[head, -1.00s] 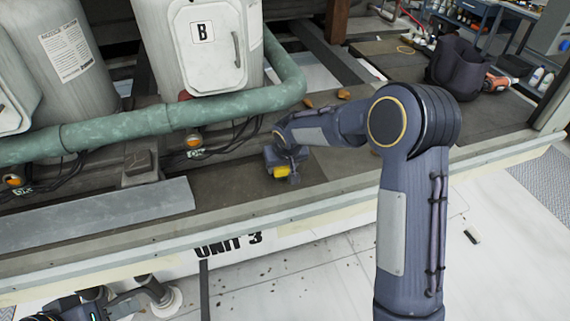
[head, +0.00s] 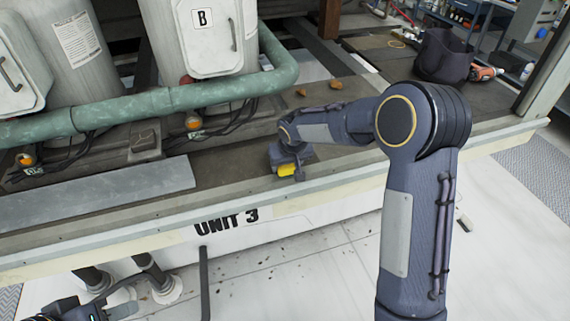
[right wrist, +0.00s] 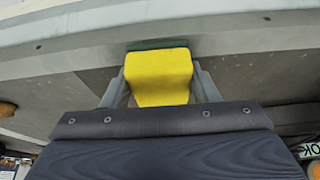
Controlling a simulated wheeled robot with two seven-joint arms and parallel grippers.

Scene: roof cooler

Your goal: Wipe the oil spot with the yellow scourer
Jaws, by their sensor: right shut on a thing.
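The yellow scourer (head: 288,170) is held in my right gripper (head: 291,166), low over the dark deck near its front edge. In the right wrist view the scourer (right wrist: 158,76) sits between both fingers of the right gripper (right wrist: 160,85), with a dark green pad at its far end. The pad is at or very near the deck; I cannot tell if it presses. I cannot make out the oil spot; the gripper or scourer may hide it. Part of my left gripper (head: 80,312) shows at the bottom left edge, its fingers unclear.
A green pipe (head: 150,103) and grey tanks, one with a B door (head: 212,40), stand behind. A flat grey plate (head: 100,193) lies left. A raised rail (head: 120,230) edges the deck. Small brown pieces (head: 336,85), a dark bin (head: 442,55) and an orange tool (head: 485,73) lie further back.

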